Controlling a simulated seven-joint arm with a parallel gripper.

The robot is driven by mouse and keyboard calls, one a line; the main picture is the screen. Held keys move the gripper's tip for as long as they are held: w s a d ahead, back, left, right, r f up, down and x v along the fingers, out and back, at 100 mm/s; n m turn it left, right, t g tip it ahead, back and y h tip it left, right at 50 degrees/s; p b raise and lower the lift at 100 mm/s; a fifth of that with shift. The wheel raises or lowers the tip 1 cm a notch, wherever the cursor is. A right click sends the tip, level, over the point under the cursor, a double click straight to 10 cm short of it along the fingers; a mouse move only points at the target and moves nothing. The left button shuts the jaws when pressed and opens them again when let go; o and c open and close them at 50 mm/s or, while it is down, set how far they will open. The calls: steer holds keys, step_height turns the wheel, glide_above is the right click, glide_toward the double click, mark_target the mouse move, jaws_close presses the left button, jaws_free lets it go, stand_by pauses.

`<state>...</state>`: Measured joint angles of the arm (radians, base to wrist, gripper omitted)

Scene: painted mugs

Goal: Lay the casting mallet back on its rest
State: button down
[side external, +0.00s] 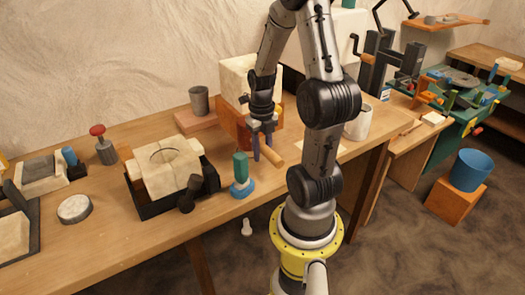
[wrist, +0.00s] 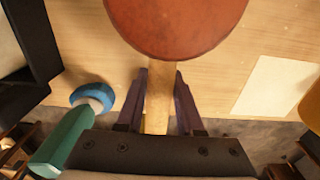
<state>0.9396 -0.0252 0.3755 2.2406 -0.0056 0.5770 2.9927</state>
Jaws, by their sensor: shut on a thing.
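The mallet shows in the wrist view as a round red-brown head (wrist: 175,25) with a pale wooden handle (wrist: 156,108). My gripper (wrist: 160,75) is shut around the handle, just below the head. In the side view, the handle (side external: 272,155) sticks out to the lower right of my gripper (side external: 263,155), over the bench. The head is hard to separate from the orange-brown block behind it there. I cannot tell the gap between mallet and bench top. I cannot pick out the mallet's rest for certain.
A teal-handled tool with a blue base (side external: 242,187) stands close left of my gripper. A black tray with a plaster mould (side external: 165,165) lies further left. A white sheet (wrist: 280,88) lies on the bench to the right. A grey cup (side external: 199,100) stands behind.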

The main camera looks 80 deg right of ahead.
mark_target(262, 144)
steer(key=shift+f, duration=0.95)
stand_by(0.3)
steer(key=shift+c, duration=2.3)
jaws_free()
steer(key=shift+d+r, duration=0.1)
steer(key=shift+r, duration=3.9)
